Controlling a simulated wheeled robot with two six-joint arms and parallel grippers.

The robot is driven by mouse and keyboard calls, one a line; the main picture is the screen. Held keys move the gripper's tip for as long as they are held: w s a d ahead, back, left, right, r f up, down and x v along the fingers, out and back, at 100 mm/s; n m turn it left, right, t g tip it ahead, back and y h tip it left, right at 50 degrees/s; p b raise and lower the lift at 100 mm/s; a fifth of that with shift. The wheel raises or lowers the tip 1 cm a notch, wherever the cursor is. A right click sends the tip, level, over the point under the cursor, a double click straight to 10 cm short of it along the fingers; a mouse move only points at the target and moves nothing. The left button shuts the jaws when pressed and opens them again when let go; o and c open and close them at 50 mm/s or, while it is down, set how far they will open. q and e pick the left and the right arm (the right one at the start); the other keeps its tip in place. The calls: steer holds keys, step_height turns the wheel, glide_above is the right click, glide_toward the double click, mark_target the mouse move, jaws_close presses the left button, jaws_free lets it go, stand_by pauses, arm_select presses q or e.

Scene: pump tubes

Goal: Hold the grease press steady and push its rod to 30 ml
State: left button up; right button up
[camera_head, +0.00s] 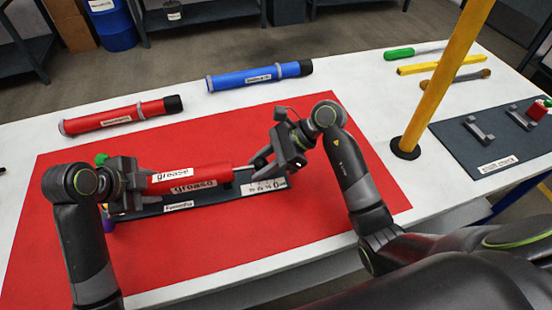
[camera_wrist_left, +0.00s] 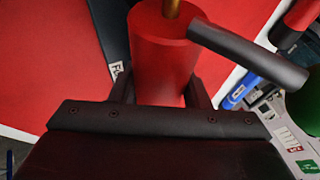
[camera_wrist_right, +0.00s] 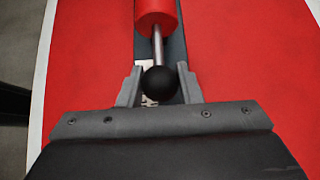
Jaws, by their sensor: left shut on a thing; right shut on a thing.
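The grease press has a red barrel (camera_head: 215,177) with "grease" labels and lies along a dark stand (camera_head: 205,197) on the red mat. My left gripper (camera_head: 139,184) is shut around the nozzle-side part of the barrel. In the left wrist view the barrel (camera_wrist_left: 160,62) sits between its fingers, with a dark side handle (camera_wrist_left: 248,52). The metal rod (camera_wrist_right: 157,46) sticks out of the barrel's other end to a black ball knob (camera_wrist_right: 160,81). My right gripper (camera_wrist_right: 160,88) is shut on the knob.
A red tube (camera_head: 122,117) and a blue tube (camera_head: 259,76) lie behind the mat. A yellow post (camera_head: 440,80) stands at the right. Beyond it are hand tools and a dark tray (camera_head: 470,150). The red mat (camera_head: 330,200) is clear in front of the stand.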

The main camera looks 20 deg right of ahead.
steer(key=shift+a, duration=0.45)
steer(key=shift+d, duration=0.2)
steer(key=o, duration=1.2)
steer(key=shift+v, duration=3.5)
